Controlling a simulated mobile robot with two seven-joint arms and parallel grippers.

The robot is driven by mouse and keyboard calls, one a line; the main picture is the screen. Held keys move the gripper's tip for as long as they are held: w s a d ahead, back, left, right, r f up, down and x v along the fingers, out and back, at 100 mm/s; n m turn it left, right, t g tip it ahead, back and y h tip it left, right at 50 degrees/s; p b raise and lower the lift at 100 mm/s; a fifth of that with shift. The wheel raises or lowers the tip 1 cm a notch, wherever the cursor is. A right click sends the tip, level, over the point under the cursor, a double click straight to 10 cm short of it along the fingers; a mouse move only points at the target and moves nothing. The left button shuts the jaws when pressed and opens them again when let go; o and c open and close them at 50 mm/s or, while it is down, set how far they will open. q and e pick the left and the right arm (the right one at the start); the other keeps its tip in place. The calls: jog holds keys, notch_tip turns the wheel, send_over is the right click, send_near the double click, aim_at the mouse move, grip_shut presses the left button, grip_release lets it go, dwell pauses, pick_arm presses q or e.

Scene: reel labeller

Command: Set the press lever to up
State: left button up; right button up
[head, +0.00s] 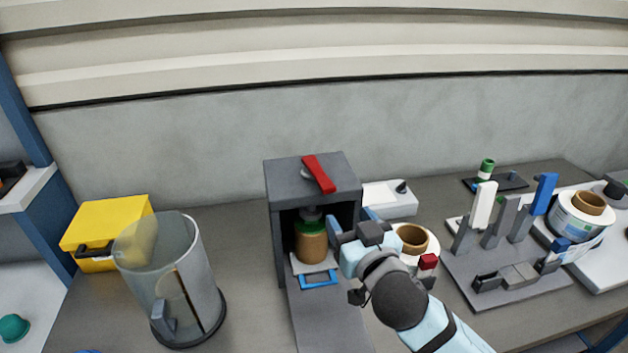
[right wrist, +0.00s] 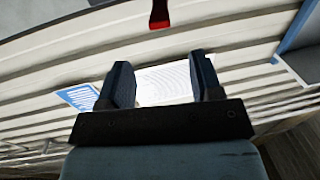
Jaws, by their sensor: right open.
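The press is a dark grey box (head: 282,225) with an open front, standing at the middle of the bench. Its red lever (head: 318,174) is on top, slanting towards me and to the right; I cannot tell its exact setting. The red lever's end also shows at the top edge of the right wrist view (right wrist: 159,13). A brown spool with a green top (head: 312,243) sits inside the press. My right gripper (head: 352,222) is open and empty, at the press's front right, lower than the lever and apart from it. My left gripper is not in view.
A clear cylinder (head: 170,280) and a yellow case (head: 105,228) stand left. A white box (head: 388,197) is behind my right gripper. A grey rack with upright posts (head: 510,285) and a white reel (head: 580,220) stand right. The space above the press is clear.

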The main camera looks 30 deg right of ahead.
aim_at(330, 192)
jog(key=w+p, duration=0.1)
jog(key=w, duration=0.2)
jog(key=w+d, duration=0.1)
jog(key=w, duration=0.3)
jog(key=w+p, duration=0.1)
jog(key=w, duration=0.3)
jog(key=shift+d+p, duration=0.25)
jog(key=shift+p, duration=0.05)
jog(key=shift+w+f, duration=0.1)
jog(key=shift+w, duration=0.5)
